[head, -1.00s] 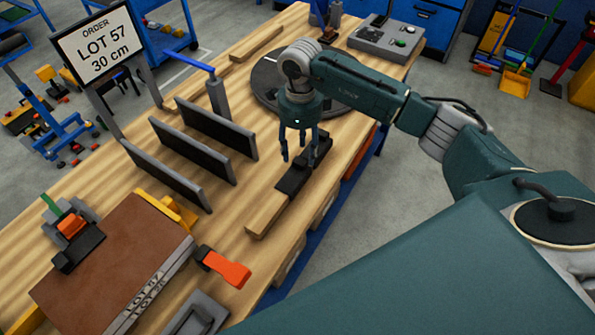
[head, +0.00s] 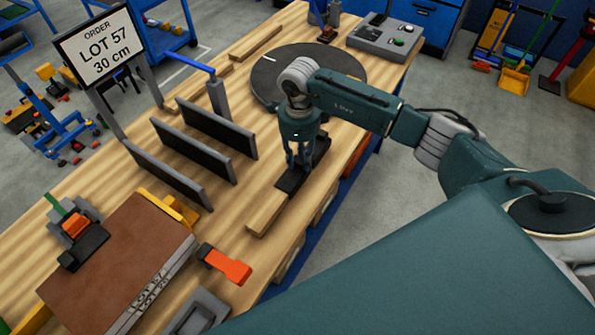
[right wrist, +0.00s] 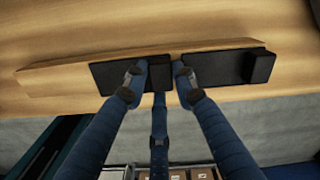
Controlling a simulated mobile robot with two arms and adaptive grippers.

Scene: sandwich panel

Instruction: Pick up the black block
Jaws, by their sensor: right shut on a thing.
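The black block (head: 290,183) is long and flat with raised parts, and it lies along a pale wooden strip (head: 267,213) near the bench's right edge. My right gripper (head: 299,166) points down over its middle. In the right wrist view, the fingers of my right gripper (right wrist: 162,78) are shut on the raised middle part of the black block (right wrist: 218,70), one on each side. The block's flat base shows on both sides of the fingers and still appears to rest on the strip. My left gripper is not in view.
Several upright dark panels (head: 205,134) stand left of the gripper. A dark round turntable (head: 268,85) lies behind it. An orange-handled clamp (head: 228,266) and a brown board (head: 115,262) are in front. A grey control box (head: 385,36) sits at the far end.

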